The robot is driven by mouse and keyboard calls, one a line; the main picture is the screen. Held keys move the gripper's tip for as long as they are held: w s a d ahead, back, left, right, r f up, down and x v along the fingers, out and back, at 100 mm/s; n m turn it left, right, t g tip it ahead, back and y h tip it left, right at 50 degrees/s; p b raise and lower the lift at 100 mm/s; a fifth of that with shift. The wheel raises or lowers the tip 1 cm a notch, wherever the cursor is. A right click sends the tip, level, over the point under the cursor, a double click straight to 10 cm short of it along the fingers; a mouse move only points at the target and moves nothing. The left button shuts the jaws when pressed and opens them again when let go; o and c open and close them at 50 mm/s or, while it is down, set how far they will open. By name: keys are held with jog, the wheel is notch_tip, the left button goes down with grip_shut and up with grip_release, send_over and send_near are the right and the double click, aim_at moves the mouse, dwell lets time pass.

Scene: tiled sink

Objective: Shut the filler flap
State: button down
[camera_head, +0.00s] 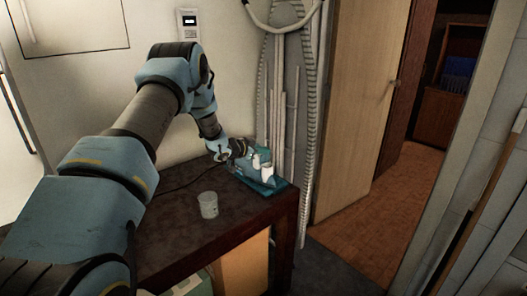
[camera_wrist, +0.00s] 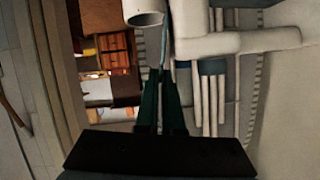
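A teal and white appliance that looks like a steam iron (camera_head: 266,181) sits on a teal base at the right end of the dark table. My gripper (camera_head: 243,150) is at its upper left side in the head view; whether they touch is unclear. In the wrist view my gripper's two dark green fingers (camera_wrist: 163,75) run close together with only a thin gap, and nothing shows between them. White rounded parts (camera_wrist: 240,42) lie just beyond the fingertips, apparently of the appliance. I cannot make out the filler flap or its angle.
A pale cup (camera_head: 208,205) stands on the dark table (camera_head: 175,228), left of and nearer than the appliance. A cable lies on the table behind the cup. An ironing board (camera_head: 283,75) leans on the wall behind. An open doorway is to the right.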

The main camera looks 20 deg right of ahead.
jog(key=shift+f+b, duration=0.1)
jog(key=shift+b, duration=0.25)
dwell(0.3)
jog(key=s+f+m+t+b, duration=0.1)
jog(key=f+m+b, duration=0.1)
jog(key=b, duration=0.9)
jog(key=s+d+f+m+t+b, duration=0.1)
jog(key=m+b, duration=0.3)
jog(key=b, duration=0.7)
jog(key=s+d+f+m+t+b, duration=0.1)
jog(key=s+f+m+t+b, duration=0.2)
jog(key=b, duration=0.8)
jog(key=shift+s, duration=0.2)
jog(key=m+t+b, duration=0.1)
jog(key=b, duration=0.3)
jog(key=shift+f+m+h, duration=0.3)
jog(key=shift+f+m, duration=0.1)
jog(key=shift+f+m+b, duration=0.15)
jog(key=shift+m+b, duration=0.35)
jog(key=shift+b, duration=0.55)
jog(key=shift+s+b, duration=0.1)
jog(key=shift+b, duration=0.2)
